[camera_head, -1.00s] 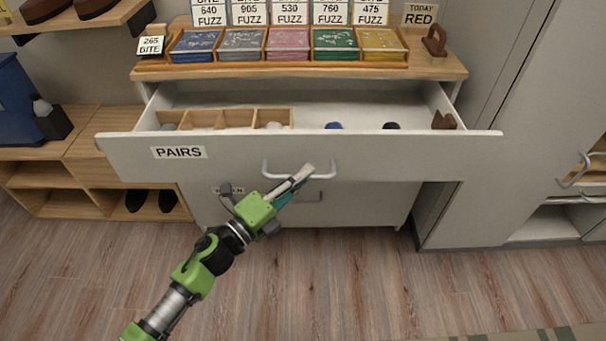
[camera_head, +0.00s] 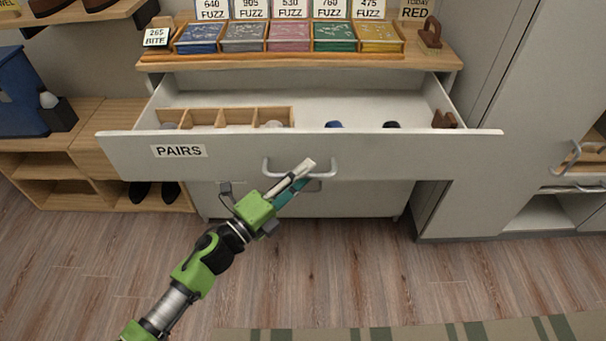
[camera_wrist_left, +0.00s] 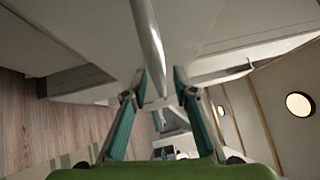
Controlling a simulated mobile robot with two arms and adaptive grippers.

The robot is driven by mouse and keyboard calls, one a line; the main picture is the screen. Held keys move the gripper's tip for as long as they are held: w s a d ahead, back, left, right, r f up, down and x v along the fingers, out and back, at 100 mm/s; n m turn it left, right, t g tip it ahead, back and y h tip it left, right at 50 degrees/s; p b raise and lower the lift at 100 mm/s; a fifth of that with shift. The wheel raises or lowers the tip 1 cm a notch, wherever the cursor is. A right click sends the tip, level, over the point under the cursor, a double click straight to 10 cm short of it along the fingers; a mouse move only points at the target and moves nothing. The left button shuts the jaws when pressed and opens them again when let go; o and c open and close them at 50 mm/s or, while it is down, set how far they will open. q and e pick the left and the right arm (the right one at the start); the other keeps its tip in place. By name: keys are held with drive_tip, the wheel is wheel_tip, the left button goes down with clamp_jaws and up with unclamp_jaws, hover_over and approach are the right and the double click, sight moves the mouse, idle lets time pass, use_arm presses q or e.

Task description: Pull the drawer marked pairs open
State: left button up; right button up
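The white drawer with the PAIRS label (camera_head: 179,151) stands well out from the dresser, and its inside shows from above. Its metal bar handle (camera_head: 331,168) is at the middle of the front. My left gripper (camera_head: 302,174) is at this handle, its fingers close around the bar. In the left wrist view the bar of the handle (camera_wrist_left: 148,40) runs between the two fingers (camera_wrist_left: 160,84); the exact contact is hard to see. My right gripper is in neither view.
In the drawer lie a wooden divider (camera_head: 237,117), a blue rolled item (camera_head: 334,124), a dark one (camera_head: 391,125) and a brown wooden piece (camera_head: 444,119). Card trays (camera_head: 289,38) stand on the dresser top. A tall cabinet (camera_head: 500,130) is at right. The wooden floor (camera_head: 330,270) in front is clear.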

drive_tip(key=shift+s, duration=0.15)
use_arm(q)
drive_tip(key=v, duration=1.2)
